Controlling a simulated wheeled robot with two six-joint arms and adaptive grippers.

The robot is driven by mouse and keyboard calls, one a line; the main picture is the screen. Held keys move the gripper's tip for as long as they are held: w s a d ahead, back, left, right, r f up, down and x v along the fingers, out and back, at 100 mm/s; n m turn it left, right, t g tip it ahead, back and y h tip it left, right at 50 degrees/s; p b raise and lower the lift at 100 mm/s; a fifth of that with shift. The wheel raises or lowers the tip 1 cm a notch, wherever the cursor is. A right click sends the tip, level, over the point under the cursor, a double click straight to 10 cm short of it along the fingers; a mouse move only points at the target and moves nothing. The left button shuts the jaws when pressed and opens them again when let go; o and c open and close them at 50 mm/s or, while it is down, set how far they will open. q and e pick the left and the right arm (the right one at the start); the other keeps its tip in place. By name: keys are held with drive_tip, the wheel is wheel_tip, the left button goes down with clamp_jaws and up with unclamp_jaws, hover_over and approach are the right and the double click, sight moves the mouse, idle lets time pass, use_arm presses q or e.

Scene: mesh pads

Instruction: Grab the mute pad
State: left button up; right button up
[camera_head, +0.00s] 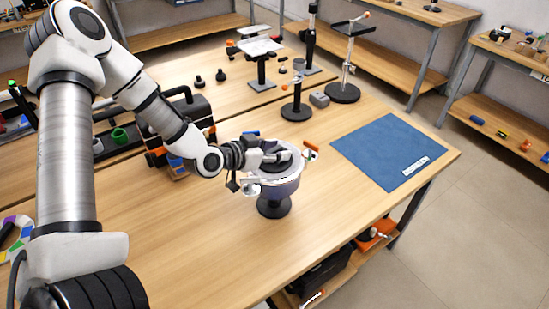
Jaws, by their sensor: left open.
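A round grey drum-like piece (278,185) stands upright on a black base on the wooden table. A dark round pad, which looks like the mute pad (268,169), lies on its top, mostly hidden by my left gripper. My left gripper (285,156) is open over the top of the drum, reaching in from the left. Whether its fingers touch the pad cannot be told. My right gripper is not in view.
A blue mat (385,150) with a white label lies at the table's right edge, bare. A black toolbox (190,118) sits at the left. The front of the table is clear.

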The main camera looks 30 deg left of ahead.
use_arm(q)
drive_tip(key=shift+a, duration=0.1)
drive_tip(key=shift+c, duration=1)
clamp_jaws()
